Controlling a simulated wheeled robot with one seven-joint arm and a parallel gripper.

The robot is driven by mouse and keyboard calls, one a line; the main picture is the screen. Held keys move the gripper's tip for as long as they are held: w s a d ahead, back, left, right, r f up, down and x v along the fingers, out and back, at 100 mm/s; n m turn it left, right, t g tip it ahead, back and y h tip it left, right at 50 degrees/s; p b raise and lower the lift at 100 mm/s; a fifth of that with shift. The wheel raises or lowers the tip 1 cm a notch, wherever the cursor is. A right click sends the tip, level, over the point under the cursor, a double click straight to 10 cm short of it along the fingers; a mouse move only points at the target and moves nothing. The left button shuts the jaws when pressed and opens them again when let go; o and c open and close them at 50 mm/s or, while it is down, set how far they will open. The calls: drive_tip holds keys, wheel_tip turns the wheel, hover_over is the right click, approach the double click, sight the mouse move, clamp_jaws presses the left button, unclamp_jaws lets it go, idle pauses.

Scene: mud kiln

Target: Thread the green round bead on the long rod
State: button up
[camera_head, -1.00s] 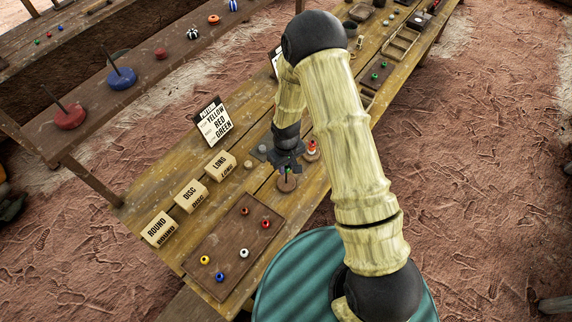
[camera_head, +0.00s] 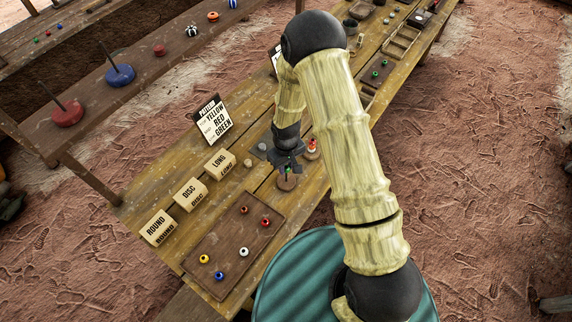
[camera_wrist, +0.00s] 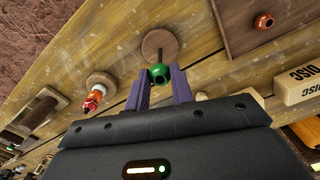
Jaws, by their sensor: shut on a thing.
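My gripper (camera_wrist: 159,82) is shut on the green round bead (camera_wrist: 159,73), which sits between the fingertips. A thin upright rod rises from a round wooden base (camera_wrist: 152,44), and its end shows right by the bead. I cannot tell whether the bead is around the rod or only beside its tip. In the head view, my gripper (camera_head: 287,167) is over the same base (camera_head: 287,184), and the rod is mostly hidden there. A second rod stand (camera_wrist: 97,84) next to it carries red, orange and white beads (camera_wrist: 93,100).
A wooden tray (camera_head: 225,262) with several loose beads lies at the near end of the table. Blocks marked ROUND (camera_head: 157,229), DISC (camera_head: 190,195) and LONG (camera_head: 219,164) line the table's far side. A card (camera_head: 213,121) reads yellow, red, green.

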idle(0.3)
drive_tip(key=o, duration=1)
drive_tip(key=shift+r, duration=0.1)
drive_tip(key=shift+r+p, duration=2.65)
drive_tip(key=shift+r, duration=1.25)
